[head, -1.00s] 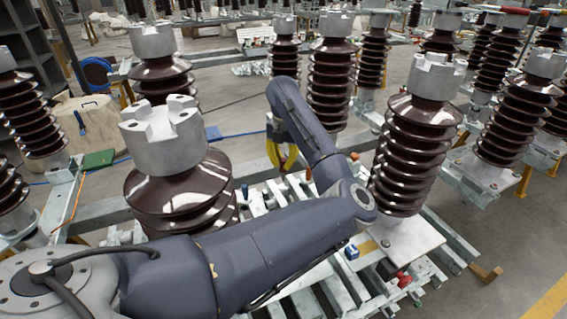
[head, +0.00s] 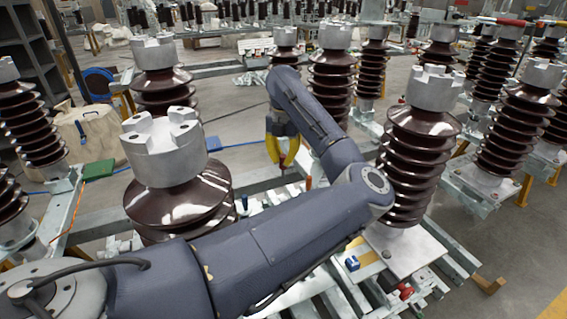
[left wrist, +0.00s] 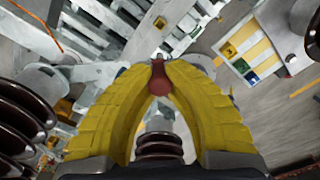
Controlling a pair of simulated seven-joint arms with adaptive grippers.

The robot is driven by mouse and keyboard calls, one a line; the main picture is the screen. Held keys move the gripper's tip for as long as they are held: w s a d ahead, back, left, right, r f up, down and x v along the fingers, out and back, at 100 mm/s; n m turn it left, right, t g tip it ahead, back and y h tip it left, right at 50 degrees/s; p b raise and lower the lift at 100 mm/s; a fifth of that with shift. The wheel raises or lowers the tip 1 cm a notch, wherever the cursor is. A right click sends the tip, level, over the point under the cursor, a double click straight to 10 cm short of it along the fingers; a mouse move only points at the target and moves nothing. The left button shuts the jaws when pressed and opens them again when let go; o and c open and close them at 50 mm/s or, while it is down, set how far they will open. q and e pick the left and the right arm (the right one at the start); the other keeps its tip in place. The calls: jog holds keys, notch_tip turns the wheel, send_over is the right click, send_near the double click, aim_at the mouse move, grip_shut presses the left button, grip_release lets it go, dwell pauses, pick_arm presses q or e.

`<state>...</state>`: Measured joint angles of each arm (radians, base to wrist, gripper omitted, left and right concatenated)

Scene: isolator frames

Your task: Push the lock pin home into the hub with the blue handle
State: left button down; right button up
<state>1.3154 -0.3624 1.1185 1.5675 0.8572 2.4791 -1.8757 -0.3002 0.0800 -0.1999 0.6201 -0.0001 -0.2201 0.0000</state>
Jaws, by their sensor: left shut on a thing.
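My left gripper (head: 283,152) hangs over the slatted metal frame between the two large brown insulators in the head view. In the left wrist view its yellow fingers (left wrist: 159,78) are shut on a rounded red piece (left wrist: 160,83), with a small dark metal end beyond it. In the head view the fingers hide this piece. A small blue upright piece (head: 245,200), perhaps a handle, stands left of the gripper. A red upright piece (head: 308,183) stands just right of and below it. I cannot tell which part is the lock pin or the hub. My right gripper is out of view.
A brown insulator with a notched metal cap (head: 165,150) stands close on the left; another (head: 412,150) stands close on the right. A white plate (head: 410,250) lies at the right insulator's foot, near a blue block (head: 351,263). Concrete floor is open at far right.

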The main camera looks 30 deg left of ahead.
pick_arm(q)
jog(key=shift+r, duration=0.35)
jog(key=shift+w+r, duration=0.15)
jog(key=shift+r, duration=0.15)
jog(key=s+a+r, duration=0.2)
jog(key=a+r, duration=0.3)
jog(key=a, duration=0.3)
jog(key=s+a+f+m, duration=0.8)
jog(key=f+m, duration=0.3)
jog(key=m, duration=0.2)
jog(key=shift+s, duration=0.7)
